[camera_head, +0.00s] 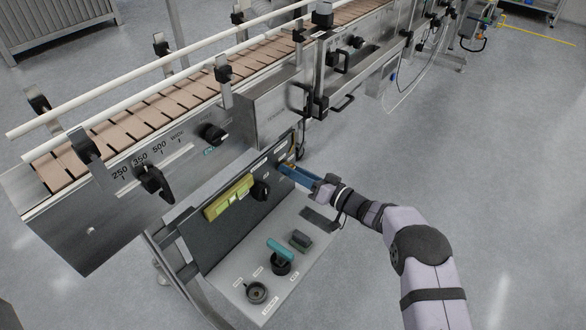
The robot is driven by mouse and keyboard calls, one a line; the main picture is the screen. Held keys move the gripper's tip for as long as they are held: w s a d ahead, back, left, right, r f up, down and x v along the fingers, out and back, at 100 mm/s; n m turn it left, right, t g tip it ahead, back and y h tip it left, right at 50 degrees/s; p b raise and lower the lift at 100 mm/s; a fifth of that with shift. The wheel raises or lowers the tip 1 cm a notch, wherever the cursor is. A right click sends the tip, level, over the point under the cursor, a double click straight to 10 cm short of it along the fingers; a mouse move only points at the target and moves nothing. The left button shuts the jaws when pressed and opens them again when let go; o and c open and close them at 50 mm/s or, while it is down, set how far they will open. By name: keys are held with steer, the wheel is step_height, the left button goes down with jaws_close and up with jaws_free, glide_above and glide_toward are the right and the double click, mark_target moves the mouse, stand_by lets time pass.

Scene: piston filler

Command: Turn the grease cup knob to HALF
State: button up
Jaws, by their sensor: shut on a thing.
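My gripper (286,171) has blue fingers and reaches in from the right to the far right end of the dark upright panel (215,235). It is shut on a small brassy part at the panel face, which looks like the grease cup knob (291,166). The fingers hide most of this knob, so its pointer and the HALF mark cannot be read. A black knob (260,189) sits on the same panel, left of my gripper and apart from it.
A yellow-green block (229,198) is on the panel's left part. The grey shelf (234,285) below holds a round dark cup (256,292), a teal-handled tool (280,252) and a dark block (301,239). The conveyor (150,120) with black knobs runs behind. Floor at right is clear.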

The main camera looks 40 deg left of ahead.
steer(key=shift+m, duration=0.8)
steer(key=o, duration=1.1)
steer(key=shift+c, duration=0.2)
steer(key=d+p, duration=0.2)
steer(key=d, duration=0.5)
steer(key=shift+d, duration=0.2)
